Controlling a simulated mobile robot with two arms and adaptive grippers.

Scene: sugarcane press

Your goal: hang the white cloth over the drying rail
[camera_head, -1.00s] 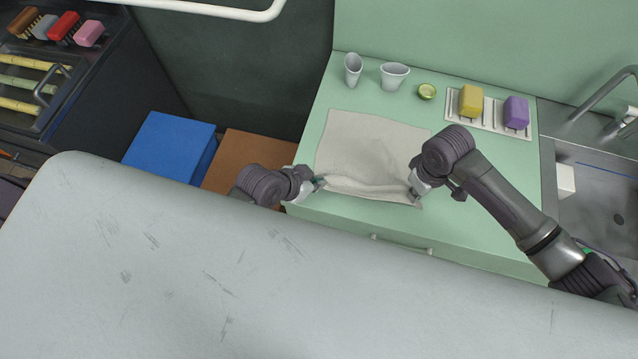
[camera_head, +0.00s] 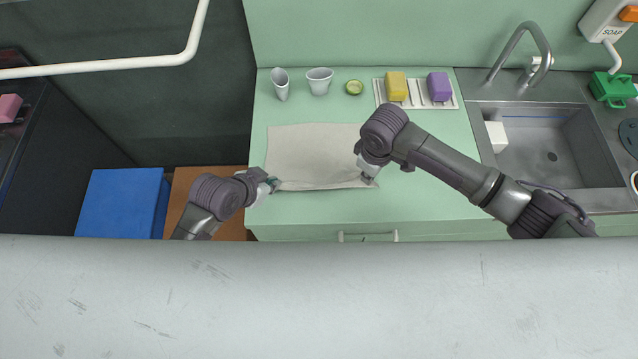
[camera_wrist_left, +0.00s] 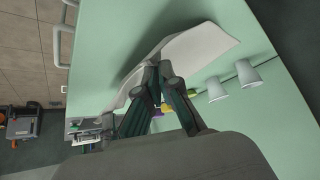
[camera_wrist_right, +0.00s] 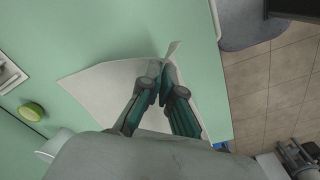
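The white cloth (camera_head: 315,150) is spread over the green counter, its near edge between my two grippers. It also shows in the left wrist view (camera_wrist_left: 197,45) and the right wrist view (camera_wrist_right: 105,88). My left gripper (camera_head: 270,185) is shut on the cloth's near left corner. My right gripper (camera_head: 368,176) is shut on its near right corner; a bit of cloth sticks up past the fingertips in the right wrist view (camera_wrist_right: 163,68). The white drying rail (camera_head: 120,67) is at the upper left, empty, apart from the cloth. Whether the near edge is lifted is hard to tell.
Two white cups (camera_head: 319,82) and a green round item (camera_head: 354,87) stand behind the cloth. A rack holds a yellow block (camera_head: 396,86) and a purple block (camera_head: 439,87). A sink (camera_head: 550,150) is at right. A blue box (camera_head: 120,202) and brown box (camera_head: 190,180) stand left.

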